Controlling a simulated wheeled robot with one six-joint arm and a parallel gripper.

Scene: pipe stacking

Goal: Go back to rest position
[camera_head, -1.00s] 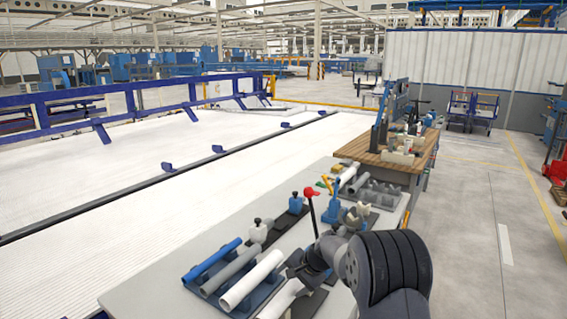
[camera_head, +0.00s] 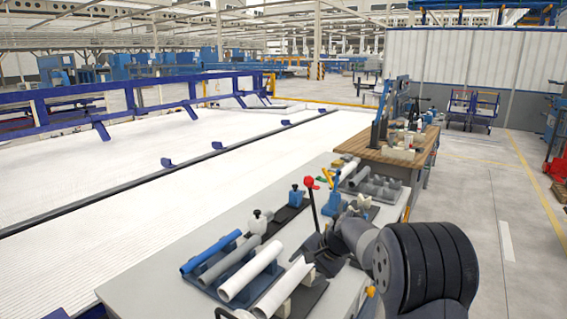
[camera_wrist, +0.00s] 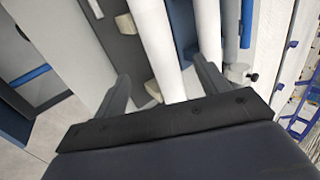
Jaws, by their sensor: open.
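My gripper (camera_head: 318,258) is over the right side of the grey table (camera_head: 150,290), right of the pipes. It is open, and in the wrist view its two fingers (camera_wrist: 162,85) stand apart with nothing held. A white pipe (camera_head: 283,290) lies on a dark stand nearest the gripper. To its left a rack holds a blue pipe (camera_head: 208,252), a grey pipe (camera_head: 228,264) and a white pipe (camera_head: 250,272). In the wrist view one white pipe (camera_wrist: 155,45) runs between the fingers, apart from both; another white pipe (camera_wrist: 207,30) is beside it.
A red-knobbed lever (camera_head: 311,190), a blue clamp (camera_head: 297,195) and a rack with a grey pipe (camera_head: 385,187) stand farther along the table. A wooden workbench (camera_head: 372,150) is behind. Open floor (camera_head: 480,220) lies to the right.

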